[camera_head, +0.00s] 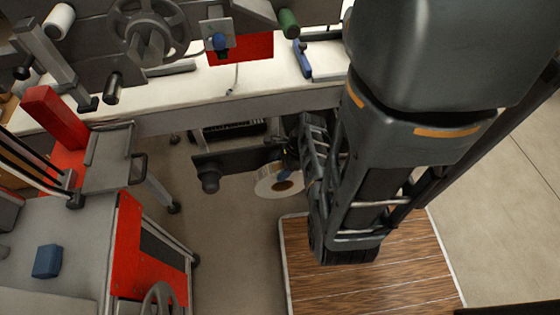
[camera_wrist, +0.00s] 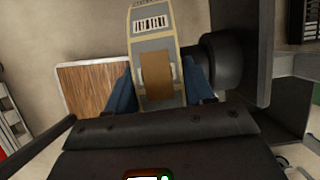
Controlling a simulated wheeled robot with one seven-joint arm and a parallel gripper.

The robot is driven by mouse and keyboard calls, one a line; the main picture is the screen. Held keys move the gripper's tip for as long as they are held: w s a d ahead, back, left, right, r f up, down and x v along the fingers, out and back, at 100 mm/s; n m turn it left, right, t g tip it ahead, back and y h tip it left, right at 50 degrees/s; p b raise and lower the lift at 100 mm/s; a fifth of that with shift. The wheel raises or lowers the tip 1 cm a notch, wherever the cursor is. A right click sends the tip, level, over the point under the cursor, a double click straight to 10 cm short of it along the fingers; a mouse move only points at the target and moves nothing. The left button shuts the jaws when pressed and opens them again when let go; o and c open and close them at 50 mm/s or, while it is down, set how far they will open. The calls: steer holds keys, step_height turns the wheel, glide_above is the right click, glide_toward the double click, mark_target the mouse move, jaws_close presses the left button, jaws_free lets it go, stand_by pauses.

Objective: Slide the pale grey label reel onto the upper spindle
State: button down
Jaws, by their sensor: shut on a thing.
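The pale grey label reel (camera_head: 267,186) hangs below the front edge of the white bench in the head view, its round hole and brown core partly facing up. In the wrist view the label reel (camera_wrist: 152,42) shows a barcode label and a brown band, clamped between blue fingertips. My gripper (camera_wrist: 158,88) is shut on it; in the head view my arm partly hides the gripper. A dark round stub (camera_head: 210,181) on a dark plate stands left of the reel, apart from it. I cannot tell which part is the upper spindle.
The machine above the bench (camera_head: 200,95) carries a handwheel (camera_head: 148,30), a white roller (camera_head: 59,20) and a green roller (camera_head: 288,22). A red-and-grey cart (camera_head: 150,265) with a blue block (camera_head: 47,261) stands at left. A wood mat (camera_head: 370,280) lies at lower right.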

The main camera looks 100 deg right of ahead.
steer(key=shift+a+r+p, duration=0.2)
steer(key=shift+a+p, duration=0.35)
steer(key=shift+a, duration=0.25)
steer(key=shift+s+a+f+p, duration=0.15)
steer(key=shift+a+p, duration=0.45)
steer(key=shift+a, duration=0.65)
